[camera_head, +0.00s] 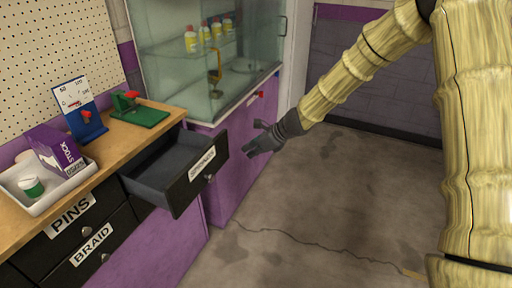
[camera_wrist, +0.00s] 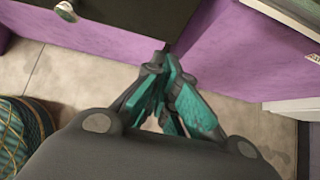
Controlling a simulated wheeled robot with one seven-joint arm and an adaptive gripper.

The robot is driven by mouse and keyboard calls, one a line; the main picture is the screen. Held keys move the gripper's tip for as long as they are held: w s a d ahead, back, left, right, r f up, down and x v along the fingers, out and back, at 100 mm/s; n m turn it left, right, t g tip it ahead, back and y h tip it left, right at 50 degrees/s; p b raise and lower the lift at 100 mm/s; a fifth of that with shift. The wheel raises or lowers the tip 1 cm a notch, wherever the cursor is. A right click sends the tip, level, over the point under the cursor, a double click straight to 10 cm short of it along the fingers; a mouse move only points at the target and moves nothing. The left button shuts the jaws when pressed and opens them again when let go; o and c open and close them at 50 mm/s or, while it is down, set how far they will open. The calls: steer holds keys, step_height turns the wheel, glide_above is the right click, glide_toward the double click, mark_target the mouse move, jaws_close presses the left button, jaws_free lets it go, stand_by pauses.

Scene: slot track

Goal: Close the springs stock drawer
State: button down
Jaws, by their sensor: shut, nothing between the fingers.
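The springs drawer (camera_head: 186,176) is pulled well out from the workbench, at the left of the head view. Its black front carries a white label and a round knob (camera_head: 209,178). Its grey inside looks empty. My gripper (camera_head: 250,150) is shut and empty, just to the right of the drawer front and apparently apart from it. In the wrist view the gripper's teal-padded fingers (camera_wrist: 178,105) are together. A dark drawer face with a metal knob (camera_wrist: 66,11) shows at the top left there; I cannot read its label.
Drawers labelled PINS (camera_head: 72,215) and BRAID (camera_head: 92,245) are shut. A white tray (camera_head: 45,205) and a green fixture (camera_head: 139,115) sit on the benchtop. A glass cabinet (camera_head: 215,85) stands behind my gripper. The floor (camera_head: 320,210) to the right is clear.

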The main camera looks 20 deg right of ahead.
mark_target(226, 156)
steer(key=shift+w+a+f+p, duration=0.1)
steer(key=shift+w+a+f, duration=0.4)
steer(key=shift+w+a, duration=0.3)
steer(key=shift+w+a+f+p, duration=0.15)
steer(key=shift+w+a+f, duration=0.4)
steer(key=shift+a, duration=0.4)
steer(key=shift+w+a+f+p, duration=0.1)
steer(key=shift+w+a+f, duration=0.3)
steer(key=shift+w+a, duration=0.45)
